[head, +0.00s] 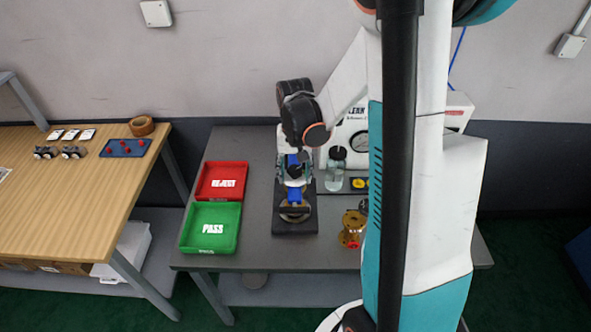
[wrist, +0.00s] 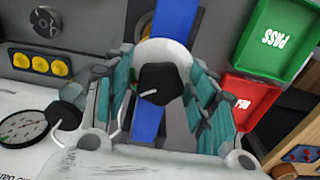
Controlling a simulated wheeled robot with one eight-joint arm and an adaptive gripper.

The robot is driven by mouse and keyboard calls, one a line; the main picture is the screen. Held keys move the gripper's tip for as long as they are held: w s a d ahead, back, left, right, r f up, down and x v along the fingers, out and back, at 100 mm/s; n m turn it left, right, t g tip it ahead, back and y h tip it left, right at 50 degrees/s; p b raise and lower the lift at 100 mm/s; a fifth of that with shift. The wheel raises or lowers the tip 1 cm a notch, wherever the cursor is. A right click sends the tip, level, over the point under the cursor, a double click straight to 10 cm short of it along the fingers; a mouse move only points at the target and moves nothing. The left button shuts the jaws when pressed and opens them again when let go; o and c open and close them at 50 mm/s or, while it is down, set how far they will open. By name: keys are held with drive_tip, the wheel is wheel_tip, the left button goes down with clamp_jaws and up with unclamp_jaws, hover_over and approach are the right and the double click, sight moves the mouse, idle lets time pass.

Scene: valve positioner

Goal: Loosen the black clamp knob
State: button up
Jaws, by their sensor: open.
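A dark, faceted knob (wrist: 162,84) shows in the middle of the wrist view, in front of a pale rounded part and a blue upright strip (wrist: 148,125). It appears to be the black clamp knob. My gripper (wrist: 155,92) is open, with its teal-padded fingers on the left and right of the knob. I cannot tell whether either finger touches it. In the head view, my gripper (head: 295,168) points down over the blue-and-black fixture (head: 294,222) on the grey table. My wrist and gripper hide the knob there.
A red tray (head: 207,194) and green PASS tray (head: 190,245) lie left of the fixture. A black-lidded jar (head: 335,178), white gauge box (head: 350,128) and brass valve (head: 350,238) stand to its right. A wooden bench (head: 60,200) is farther left.

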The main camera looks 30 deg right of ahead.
drive_tip(key=m, duration=0.3)
drive_tip(key=shift+m+b, duration=0.4)
drive_tip(key=m, duration=0.3)
drive_tip(key=shift+s, duration=0.1)
drive_tip(key=shift+s, duration=0.1)
clamp_jaws()
drive_tip(key=shift+a, duration=0.1)
